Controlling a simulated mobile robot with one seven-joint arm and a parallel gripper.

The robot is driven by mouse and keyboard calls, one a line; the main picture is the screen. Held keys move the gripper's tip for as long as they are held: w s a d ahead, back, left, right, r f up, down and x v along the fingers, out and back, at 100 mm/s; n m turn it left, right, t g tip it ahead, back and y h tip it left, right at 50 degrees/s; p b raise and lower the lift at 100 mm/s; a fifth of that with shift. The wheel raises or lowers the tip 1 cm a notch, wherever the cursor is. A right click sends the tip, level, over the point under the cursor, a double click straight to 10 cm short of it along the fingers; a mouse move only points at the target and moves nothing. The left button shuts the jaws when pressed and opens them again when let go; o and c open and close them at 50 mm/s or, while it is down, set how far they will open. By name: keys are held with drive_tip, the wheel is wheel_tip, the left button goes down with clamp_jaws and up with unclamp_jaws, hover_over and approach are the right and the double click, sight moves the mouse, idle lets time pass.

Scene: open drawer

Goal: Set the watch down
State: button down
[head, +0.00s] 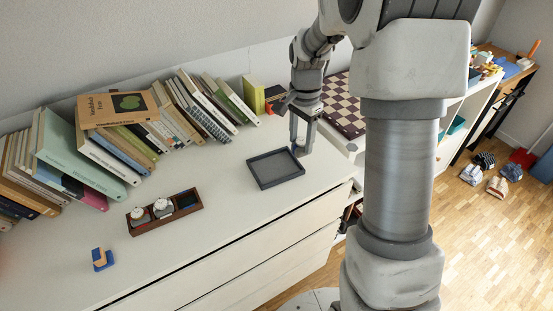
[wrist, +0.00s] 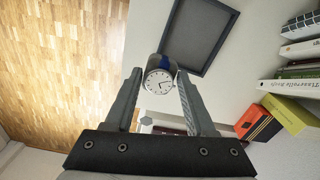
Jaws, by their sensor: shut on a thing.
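The watch (wrist: 159,83) has a round white dial and a blue strap; it is between the fingertips of my gripper (wrist: 157,78) in the wrist view. In the head view my gripper (head: 299,150) points down at the back right of the dresser top, just beyond the dark grey tray (head: 276,183). The gripper is shut on the watch, which is mostly hidden by the fingers in the head view. The tray (wrist: 196,67) is empty and lies beside the watch in the wrist view. I cannot tell whether the watch touches the dresser top.
A brown watch box (head: 165,224) holding two watches stands on the dresser top (head: 190,265), left of the tray. A small blue and orange object (head: 102,259) lies near the left front. Books (head: 90,150) line the wall. A checkered board (head: 343,105) lies behind my gripper.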

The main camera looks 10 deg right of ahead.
drive_tip(key=w+a+f, duration=0.1)
drive_tip(key=a, duration=0.1)
drive_tip(key=w+a+f, duration=0.1)
drive_tip(key=a+f, duration=0.1)
drive_tip(key=w+a+f, duration=0.1)
drive_tip(key=a, duration=0.1)
drive_tip(key=shift+w+f+b, duration=0.15)
drive_tip(key=shift+w+b, duration=0.2)
drive_tip(key=shift+w, duration=0.05)
drive_tip(key=shift+f+b, duration=0.45)
drive_tip(key=shift+f, duration=1.55)
drive_tip(key=shift+f, duration=0.1)
drive_tip(key=shift+f, duration=0.15)
drive_tip(key=shift+c, duration=1.1)
unclamp_jaws()
drive_tip(key=shift+r, duration=0.2)
